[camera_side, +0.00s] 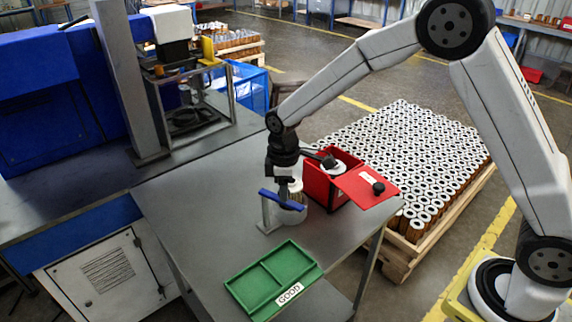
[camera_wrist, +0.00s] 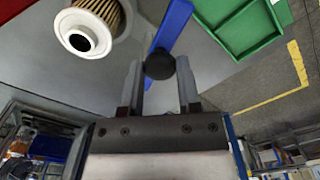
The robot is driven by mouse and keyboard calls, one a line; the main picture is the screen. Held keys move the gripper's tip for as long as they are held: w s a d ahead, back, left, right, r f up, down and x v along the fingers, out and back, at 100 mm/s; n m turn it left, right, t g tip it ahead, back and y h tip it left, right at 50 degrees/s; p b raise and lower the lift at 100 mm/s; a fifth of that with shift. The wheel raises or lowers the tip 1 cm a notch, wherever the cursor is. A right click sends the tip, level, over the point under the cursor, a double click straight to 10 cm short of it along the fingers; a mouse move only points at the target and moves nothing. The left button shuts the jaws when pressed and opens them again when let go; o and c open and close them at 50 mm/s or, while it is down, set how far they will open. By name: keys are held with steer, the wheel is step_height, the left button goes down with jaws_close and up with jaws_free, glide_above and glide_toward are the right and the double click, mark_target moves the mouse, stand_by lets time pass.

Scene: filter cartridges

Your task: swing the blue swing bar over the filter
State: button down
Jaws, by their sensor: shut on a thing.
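The blue swing bar (camera_side: 284,201) sits beside the work spot on the grey table, next to a grey upright post (camera_side: 267,214). In the wrist view the bar (camera_wrist: 171,27) runs up from a round black knob (camera_wrist: 160,65). My gripper (camera_wrist: 160,88) is shut on this knob, one finger on each side. The filter (camera_wrist: 92,25) has a white end cap with a dark hole and a pleated tan body. It lies left of the bar there, with a gap between.
A green tray (camera_side: 232,286) marked GOOD lies at the table's front. A red box (camera_side: 316,182) with a red lid (camera_side: 358,187) and black knob stands right of my gripper. A pallet of filters (camera_side: 420,150) stands beyond the table. The left part of the table is clear.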

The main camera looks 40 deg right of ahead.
steer(key=shift+w+d+n, duration=0.65)
steer(key=shift+w+n, duration=0.25)
steer(key=shift+n, duration=1.55)
steer(key=shift+w+d+n, duration=0.65)
steer(key=shift+w+n, duration=0.3)
steer(key=shift+n, duration=1.45)
steer(key=shift+w+d+n, duration=0.65)
steer(key=shift+w+n, duration=0.25)
steer(key=shift+n, duration=1.55)
steer(key=shift+r, duration=0.1)
steer(key=shift+c, duration=1.5)
jaws_free()
